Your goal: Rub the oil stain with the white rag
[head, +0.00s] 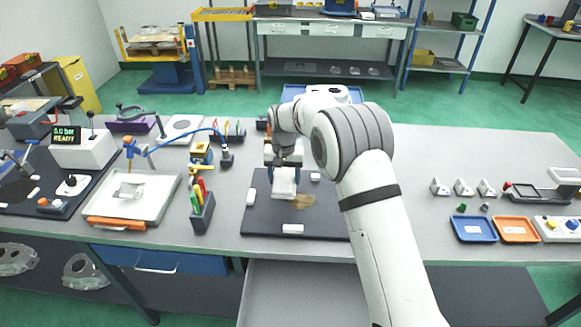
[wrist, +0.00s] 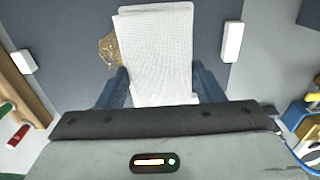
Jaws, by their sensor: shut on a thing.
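The white rag (head: 284,181) is a folded white cloth held below my gripper (head: 284,166) at the dark mat (head: 262,213). In the wrist view the rag (wrist: 155,50) stands out between the two blue fingers of my gripper (wrist: 160,85), which is shut on it. The oil stain (head: 303,201) is a brown patch on the mat, just right of the rag in the head view. In the wrist view the stain (wrist: 108,50) shows at the left edge of the rag, and the rag may hide part of it. I cannot tell whether the rag touches the mat.
White blocks sit on the mat, one at the front (head: 292,229) and one at the left (head: 251,197). A pen holder (head: 202,212) and a white tray (head: 158,198) stand to the left. A blue tray (head: 473,229) and an orange tray (head: 515,230) lie to the right. Bench between is clear.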

